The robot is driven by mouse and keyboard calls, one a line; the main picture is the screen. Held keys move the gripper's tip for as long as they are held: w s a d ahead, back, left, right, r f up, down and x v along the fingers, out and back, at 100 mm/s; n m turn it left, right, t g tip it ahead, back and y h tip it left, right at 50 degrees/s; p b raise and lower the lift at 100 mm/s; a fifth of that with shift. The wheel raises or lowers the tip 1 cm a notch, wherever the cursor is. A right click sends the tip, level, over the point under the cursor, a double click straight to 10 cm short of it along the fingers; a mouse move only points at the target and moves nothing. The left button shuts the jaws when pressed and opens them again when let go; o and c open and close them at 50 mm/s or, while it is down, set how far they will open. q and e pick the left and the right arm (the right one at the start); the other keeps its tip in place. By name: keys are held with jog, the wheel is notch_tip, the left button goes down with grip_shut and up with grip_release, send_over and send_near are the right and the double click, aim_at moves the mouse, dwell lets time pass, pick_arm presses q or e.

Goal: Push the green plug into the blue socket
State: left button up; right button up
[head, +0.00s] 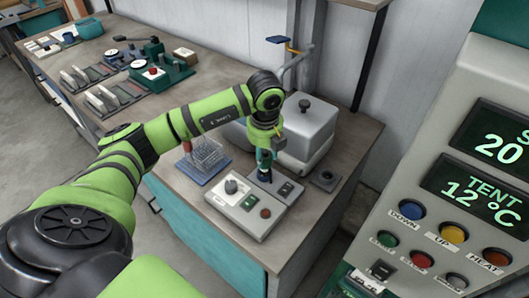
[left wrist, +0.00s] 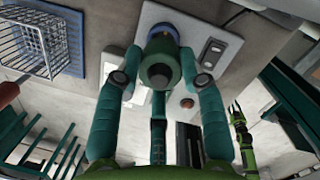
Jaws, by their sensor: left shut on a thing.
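A blue rim, apparently the blue socket (left wrist: 162,31), shows just beyond the plug on the pale panel. The plug overlaps it there, so I cannot tell how deep it sits. In the head view the fingers hide most of the plug and socket. A small green and black arm part, perhaps my right gripper (left wrist: 238,118), shows in the left wrist view.
A display panel (head: 480,170) fills the right side.

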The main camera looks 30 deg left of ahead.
aim_at(265, 156)
pick_arm(q)
jog(key=shift+f+b, duration=1.45)
jog(key=shift+f, duration=0.2)
jog(key=o, duration=1.2)
jog(key=shift+r, duration=0.1)
jog(key=shift+o, duration=0.2)
jog(key=r, duration=0.4)
jog(key=s+r, duration=0.1)
jog(key=r, duration=0.3)
jog(key=d+r, duration=0.1)
jog(key=r, duration=0.3)
jog(key=shift+s, duration=0.15)
